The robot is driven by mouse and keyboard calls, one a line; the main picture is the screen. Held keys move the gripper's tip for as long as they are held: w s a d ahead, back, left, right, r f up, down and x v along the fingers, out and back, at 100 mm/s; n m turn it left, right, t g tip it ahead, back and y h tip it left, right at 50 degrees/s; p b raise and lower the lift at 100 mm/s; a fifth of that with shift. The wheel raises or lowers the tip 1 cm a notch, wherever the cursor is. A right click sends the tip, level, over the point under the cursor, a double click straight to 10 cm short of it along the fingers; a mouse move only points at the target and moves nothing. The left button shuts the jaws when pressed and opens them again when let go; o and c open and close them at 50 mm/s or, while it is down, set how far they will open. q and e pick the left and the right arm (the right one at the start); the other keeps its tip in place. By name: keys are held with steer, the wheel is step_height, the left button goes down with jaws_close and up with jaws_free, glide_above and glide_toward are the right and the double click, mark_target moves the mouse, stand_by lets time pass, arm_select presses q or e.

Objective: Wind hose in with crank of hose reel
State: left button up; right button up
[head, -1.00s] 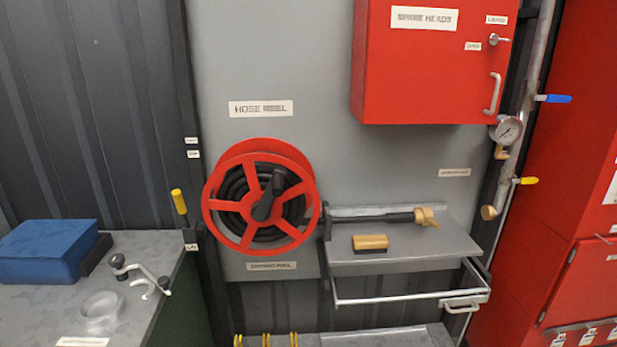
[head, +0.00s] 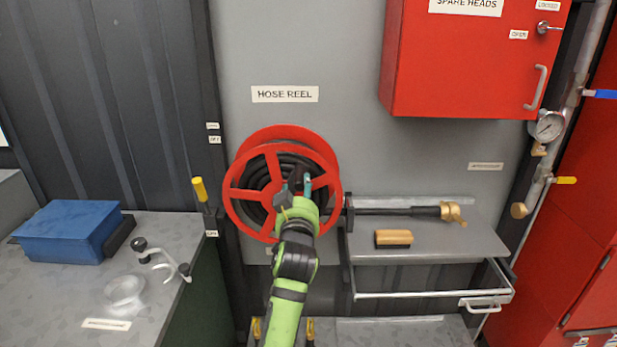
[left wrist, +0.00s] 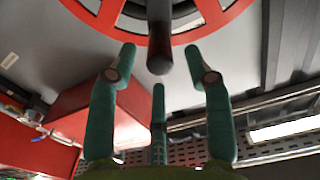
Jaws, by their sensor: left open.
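The red hose reel (head: 236,192) hangs on the grey panel with black hose (head: 257,172) wound in it. Its black crank is mostly hidden behind my left gripper (head: 296,188) in the head view. In the left wrist view the rounded end of the dark crank handle (left wrist: 159,62) points toward my palm. The teal fingers of the left gripper (left wrist: 160,72) stand apart around that end, with visible gaps and no clear contact. The left gripper is open and empty. My right gripper is not in view.
A shelf (head: 440,238) right of the reel holds a nozzle (head: 400,211) and a wooden-backed brush (head: 393,238). An open-framed drawer (head: 430,294) juts out below it. A yellow-handled lever (head: 199,190) stands left of the reel. A red cabinet (head: 460,70) is above right.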

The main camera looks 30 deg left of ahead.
mark_target(300, 179)
arm_select(q)
steer(key=p+x, duration=0.2)
steer(key=x, duration=0.4)
steer(key=shift+f, duration=0.1)
jaws_close()
